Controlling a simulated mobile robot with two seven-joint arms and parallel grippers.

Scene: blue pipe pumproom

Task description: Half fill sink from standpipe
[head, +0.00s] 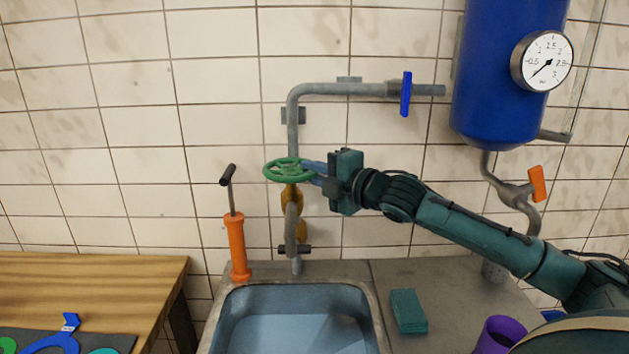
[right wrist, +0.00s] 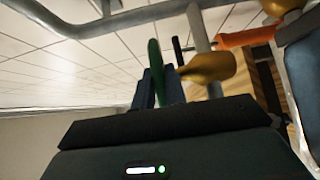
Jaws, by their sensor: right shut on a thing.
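The standpipe (head: 292,135) rises on the tiled wall behind the sink (head: 222,318). A green handwheel (head: 280,175) sits on its brass valve body (head: 291,197). My right gripper (head: 309,170) reaches in from the right and its blue fingers are shut on the handwheel's right rim. The wrist view shows the wheel edge-on (right wrist: 155,68) between the fingers (right wrist: 160,88), with the brass body beside them. The sink's inside looks smooth and bluish; I cannot tell the water level. No stream shows at the pipe's lower end. My left gripper is out of view.
An orange hand pump (head: 237,245) stands behind the sink's left corner. A teal block (head: 408,311) and a purple cup (head: 498,336) are on the right counter. A blue tank (head: 505,80) with a gauge (head: 543,62) hangs upper right. A wooden bench (head: 90,285) is at left.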

